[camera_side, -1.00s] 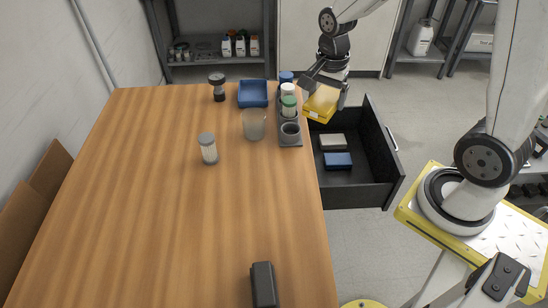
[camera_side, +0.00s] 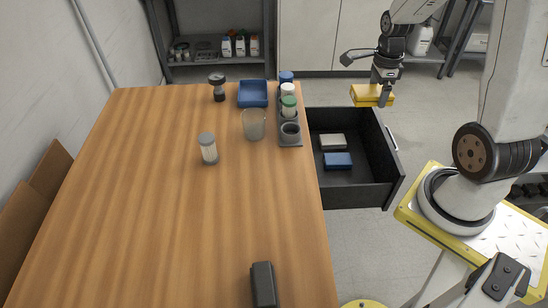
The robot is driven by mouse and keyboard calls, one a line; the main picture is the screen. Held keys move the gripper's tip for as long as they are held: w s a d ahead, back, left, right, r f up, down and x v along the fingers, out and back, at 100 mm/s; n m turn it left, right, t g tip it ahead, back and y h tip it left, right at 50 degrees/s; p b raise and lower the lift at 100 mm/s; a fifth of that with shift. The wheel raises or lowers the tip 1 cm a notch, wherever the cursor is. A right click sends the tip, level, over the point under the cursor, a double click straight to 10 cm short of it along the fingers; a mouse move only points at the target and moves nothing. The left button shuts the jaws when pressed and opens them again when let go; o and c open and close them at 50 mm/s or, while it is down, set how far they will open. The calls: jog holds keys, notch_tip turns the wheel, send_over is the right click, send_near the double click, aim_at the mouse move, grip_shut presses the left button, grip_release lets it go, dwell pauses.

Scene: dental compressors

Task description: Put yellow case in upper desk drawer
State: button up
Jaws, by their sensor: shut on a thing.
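The yellow case (camera_side: 370,95) is held by my gripper (camera_side: 384,97), which is shut on it. The case is in the air near the far edge of the open drawer. The black desk drawer (camera_side: 362,193) is pulled out from the right side of the wooden desk. A grey-white case (camera_side: 332,142) and a blue case (camera_side: 338,160) lie inside it on the left. The right part of the drawer floor is bare.
The wooden desk (camera_side: 170,220) carries a dark rack (camera_side: 291,142) with capped bottles near the drawer, a clear cup (camera_side: 254,124), a blue tray (camera_side: 252,102), a white-bodied jar (camera_side: 209,152) and a dark block (camera_side: 264,285). Shelves stand at the back.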

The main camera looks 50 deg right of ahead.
send_over(351, 181)
jog(key=a, duration=0.2)
notch_tip(351, 181, down, 27)
jog(key=shift+s+r, duration=0.15)
jog(key=shift+s, duration=0.15)
jog(key=shift+a, duration=0.1)
jog(key=shift+f, duration=2.9)
jog(key=shift+f, duration=2.1)
jog(key=shift+f, duration=0.15)
jog(key=o, duration=1)
jog(key=shift+c, duration=0.2)
